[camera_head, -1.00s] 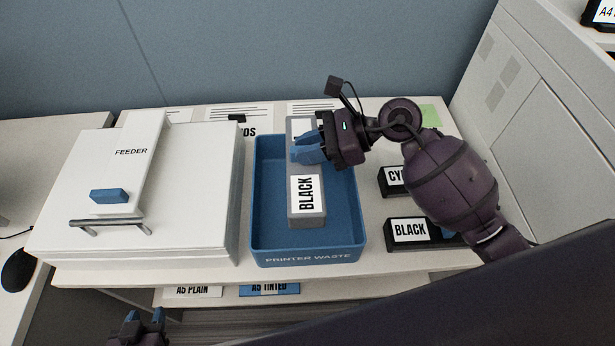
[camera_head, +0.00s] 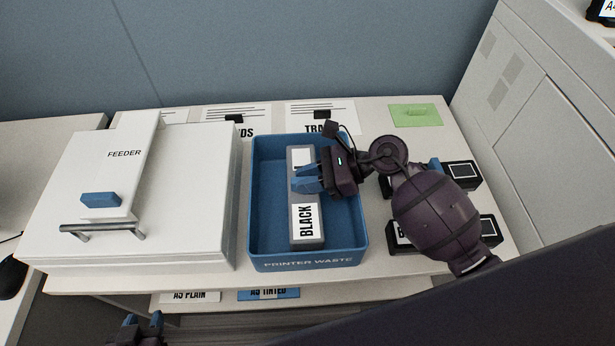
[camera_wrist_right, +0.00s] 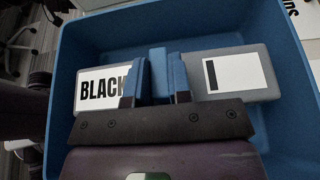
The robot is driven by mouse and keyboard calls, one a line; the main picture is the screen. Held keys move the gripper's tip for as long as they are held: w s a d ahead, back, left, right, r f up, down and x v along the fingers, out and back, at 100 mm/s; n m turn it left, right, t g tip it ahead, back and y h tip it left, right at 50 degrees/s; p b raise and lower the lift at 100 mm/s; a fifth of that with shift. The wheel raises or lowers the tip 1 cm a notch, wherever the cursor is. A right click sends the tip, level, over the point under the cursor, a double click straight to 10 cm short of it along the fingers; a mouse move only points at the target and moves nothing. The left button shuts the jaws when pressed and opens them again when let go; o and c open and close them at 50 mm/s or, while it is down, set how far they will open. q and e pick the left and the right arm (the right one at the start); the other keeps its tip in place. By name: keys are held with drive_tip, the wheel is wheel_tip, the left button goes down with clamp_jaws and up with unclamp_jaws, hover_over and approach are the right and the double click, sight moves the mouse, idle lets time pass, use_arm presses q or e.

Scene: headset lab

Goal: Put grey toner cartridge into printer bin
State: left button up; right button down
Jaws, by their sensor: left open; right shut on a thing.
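The grey toner cartridge (camera_head: 307,239), with a white label reading BLACK, lies lengthwise inside the blue bin (camera_head: 308,264) marked PRINTER WASTE. My right gripper (camera_head: 305,181) is shut on the cartridge near its middle, inside the bin. In the right wrist view the blue fingers (camera_wrist_right: 159,75) cover the middle of the cartridge (camera_wrist_right: 240,80), between its BLACK label and a second white label. Whether the cartridge rests on the bin floor is hard to tell. My left gripper (camera_head: 142,325) is open and empty at the bottom left, below the table edge.
A white feeder unit (camera_head: 140,220) with a handle stands left of the bin. Dark cartridges (camera_head: 463,176) lie to the right, partly behind my right arm. A green card (camera_head: 414,115) lies at the back right. A tall pale cabinet (camera_head: 560,110) stands at far right.

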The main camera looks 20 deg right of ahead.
use_arm(q)
drive_tip(key=shift+s+f+b, duration=0.45)
drive_tip(key=shift+f, duration=0.25)
use_arm(e)
drive_tip(key=shift+f, duration=0.6)
drive_tip(key=c, duration=1.1)
unclamp_jaws()
use_arm(q)
drive_tip(key=shift+w+r, duration=0.2)
use_arm(e)
drive_tip(key=shift+o, duration=0.2)
use_arm(q)
drive_tip(key=shift+w, duration=0.1)
use_arm(e)
drive_tip(key=shift+r+p, duration=0.35)
drive_tip(key=shift+r, duration=0.6)
drive_tip(key=v, duration=1)
drive_tip(key=shift+s+d+f, duration=0.1)
drive_tip(key=shift+d+f, duration=0.1)
drive_tip(key=shift+d, duration=0.25)
use_arm(q)
drive_tip(key=shift+w+r, duration=0.15)
drive_tip(key=shift+r, duration=0.3)
use_arm(e)
drive_tip(key=shift+s+d+r, duration=0.1)
drive_tip(key=shift+d+r, duration=0.15)
drive_tip(key=shift+d, duration=0.2)
